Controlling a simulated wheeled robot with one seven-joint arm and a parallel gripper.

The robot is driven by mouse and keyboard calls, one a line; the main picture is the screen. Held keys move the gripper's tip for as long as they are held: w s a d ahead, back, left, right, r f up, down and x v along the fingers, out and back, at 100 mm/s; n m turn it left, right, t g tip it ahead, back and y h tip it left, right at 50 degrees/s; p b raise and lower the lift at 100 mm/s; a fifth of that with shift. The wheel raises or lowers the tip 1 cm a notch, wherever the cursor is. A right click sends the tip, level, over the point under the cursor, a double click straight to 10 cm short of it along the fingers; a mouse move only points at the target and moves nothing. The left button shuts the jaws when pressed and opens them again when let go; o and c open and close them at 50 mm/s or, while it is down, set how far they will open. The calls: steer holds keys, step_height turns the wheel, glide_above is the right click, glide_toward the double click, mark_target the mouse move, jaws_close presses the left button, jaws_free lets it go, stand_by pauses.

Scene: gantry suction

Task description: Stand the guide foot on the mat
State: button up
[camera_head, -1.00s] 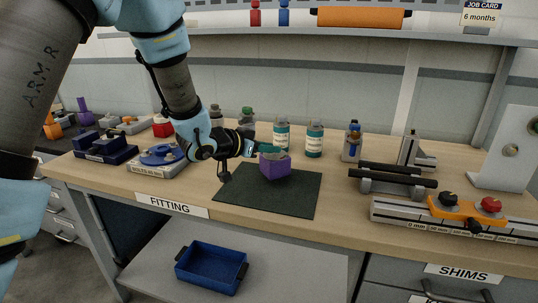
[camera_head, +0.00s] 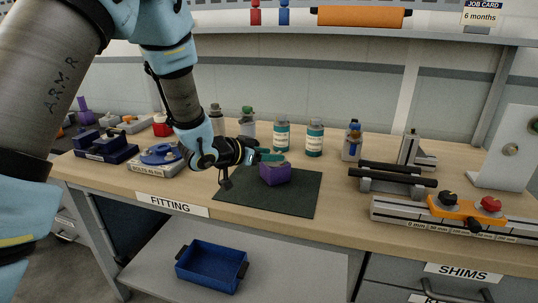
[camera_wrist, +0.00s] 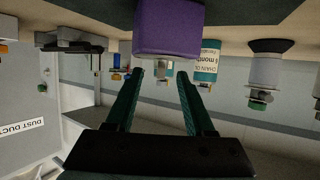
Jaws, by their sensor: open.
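The purple block, which I take for the guide foot (camera_head: 275,175), rests on the dark mat (camera_head: 240,197), near its back middle part. It looks upright, with a greyish top. In the wrist view, which is upside down, the purple block (camera_wrist: 168,30) is just past the fingertips. My gripper (camera_head: 272,156) has green fingers and is at the block's upper left edge in the head view. The wrist view shows the gripper (camera_wrist: 161,73) open, with nothing between the fingers. Whether a fingertip still touches the block's top is unclear.
Teal-labelled bottles (camera_head: 281,134) stand behind the mat. A blue part on a grey tray (camera_head: 160,157) is to the left. A grey rack with black bars (camera_head: 392,182) and a rail with an orange carriage (camera_head: 465,210) are to the right. The mat's front is clear.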

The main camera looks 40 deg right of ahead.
steer(key=shift+a+r, duration=0.1)
steer(key=shift+r, duration=0.05)
steer(key=b+v, duration=0.1)
steer(key=v, duration=1)
steer(key=shift+a+b, duration=0.4)
steer(key=shift+r, duration=0.1)
